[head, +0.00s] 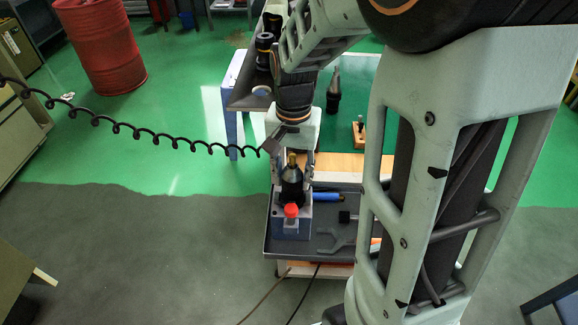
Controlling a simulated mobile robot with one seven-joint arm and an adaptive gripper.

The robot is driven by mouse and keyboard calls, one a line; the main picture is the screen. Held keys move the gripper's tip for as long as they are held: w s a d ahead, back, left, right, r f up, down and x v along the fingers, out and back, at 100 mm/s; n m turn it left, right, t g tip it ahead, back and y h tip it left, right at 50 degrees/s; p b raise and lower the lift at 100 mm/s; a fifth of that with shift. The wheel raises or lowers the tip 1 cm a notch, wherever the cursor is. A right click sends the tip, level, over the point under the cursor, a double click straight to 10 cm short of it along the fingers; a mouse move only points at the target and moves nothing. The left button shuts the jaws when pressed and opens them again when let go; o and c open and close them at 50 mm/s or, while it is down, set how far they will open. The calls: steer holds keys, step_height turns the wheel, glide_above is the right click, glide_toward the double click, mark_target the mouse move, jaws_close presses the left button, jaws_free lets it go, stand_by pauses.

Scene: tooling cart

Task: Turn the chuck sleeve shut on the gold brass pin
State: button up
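The gold brass pin (292,159) stands upright in the top of a black chuck. The dark chuck sleeve (291,181) tapers upward around it, above a grey-blue block (292,224) with a red knob (291,211) at its front. My gripper (293,175) points down over the chuck. Its two fingers are spread, one left and one right of the pin and sleeve. I see no clear contact, though the fingertips are small and partly unclear. How far the sleeve is turned cannot be seen.
The block stands on the cart's dark tray (272,248). A blue-handled tool (328,197) and a grey wrench (336,241) lie to its right. Behind are a wooden stand (359,134) and a dark tool holder (333,94). A coiled black cable (135,130) hangs at left.

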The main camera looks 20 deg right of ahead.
steer(key=o, duration=0.4)
step_height(320, 180, up, 12)
steer(key=shift+r, duration=0.1)
stand_by(0.4)
steer(key=shift+d, duration=0.1)
